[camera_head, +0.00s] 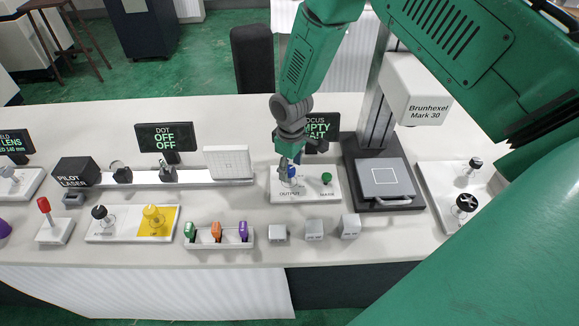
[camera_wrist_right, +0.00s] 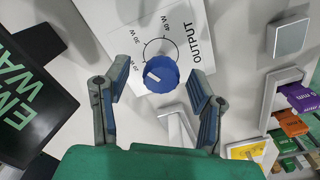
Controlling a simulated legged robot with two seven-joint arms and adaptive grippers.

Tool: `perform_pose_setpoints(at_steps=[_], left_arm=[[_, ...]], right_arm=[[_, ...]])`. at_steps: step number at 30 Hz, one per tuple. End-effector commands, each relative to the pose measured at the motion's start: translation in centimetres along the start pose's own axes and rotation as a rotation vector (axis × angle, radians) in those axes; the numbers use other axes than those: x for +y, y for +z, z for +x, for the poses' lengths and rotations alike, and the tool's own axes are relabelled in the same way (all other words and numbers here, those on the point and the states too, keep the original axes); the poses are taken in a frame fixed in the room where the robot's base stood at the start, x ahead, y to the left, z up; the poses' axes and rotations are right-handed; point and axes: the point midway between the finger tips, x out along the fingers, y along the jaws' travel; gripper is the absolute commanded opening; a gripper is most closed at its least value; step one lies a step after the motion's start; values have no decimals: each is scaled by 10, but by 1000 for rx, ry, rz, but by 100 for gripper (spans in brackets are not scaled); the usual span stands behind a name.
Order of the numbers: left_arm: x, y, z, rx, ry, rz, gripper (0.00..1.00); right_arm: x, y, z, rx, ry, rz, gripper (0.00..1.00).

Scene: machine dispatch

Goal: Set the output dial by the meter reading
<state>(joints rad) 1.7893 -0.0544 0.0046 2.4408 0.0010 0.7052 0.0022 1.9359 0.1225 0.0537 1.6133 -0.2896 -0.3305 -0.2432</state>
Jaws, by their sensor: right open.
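The blue output dial (camera_wrist_right: 164,72) stands on a white plate (camera_wrist_right: 185,22) marked OUTPUT, with a printed arc and watt labels including 30 W and 40 W. Its white pointer mark lies toward the knob's left side in the right wrist view; I cannot tell which exact value it meets. My right gripper (camera_wrist_right: 158,80) is open, its fingers on either side of the dial with gaps showing. In the head view, my right gripper (camera_head: 288,168) comes down over the dial (camera_head: 292,180) and partly hides it. Which display is the meter is unclear. My left gripper is out of view.
The Brunhexel machine (camera_head: 416,88) stands right. Several grey blocks (camera_head: 314,230) lie in front.

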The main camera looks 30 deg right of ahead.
Motion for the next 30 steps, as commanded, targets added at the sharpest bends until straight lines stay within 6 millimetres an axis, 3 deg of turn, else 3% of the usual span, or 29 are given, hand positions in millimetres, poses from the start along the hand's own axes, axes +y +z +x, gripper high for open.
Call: perform_pose_setpoints(at_steps=[11,12,16,30], left_arm=[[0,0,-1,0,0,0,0],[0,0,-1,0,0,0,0],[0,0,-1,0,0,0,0],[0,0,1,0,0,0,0]], right_arm=[[-2,-2,8,-1,2,-2,51],[-2,-2,8,-1,2,-2,47],[-1,-1,8,-1,1,-1,2],[-1,0,9,-2,1,71,2]])
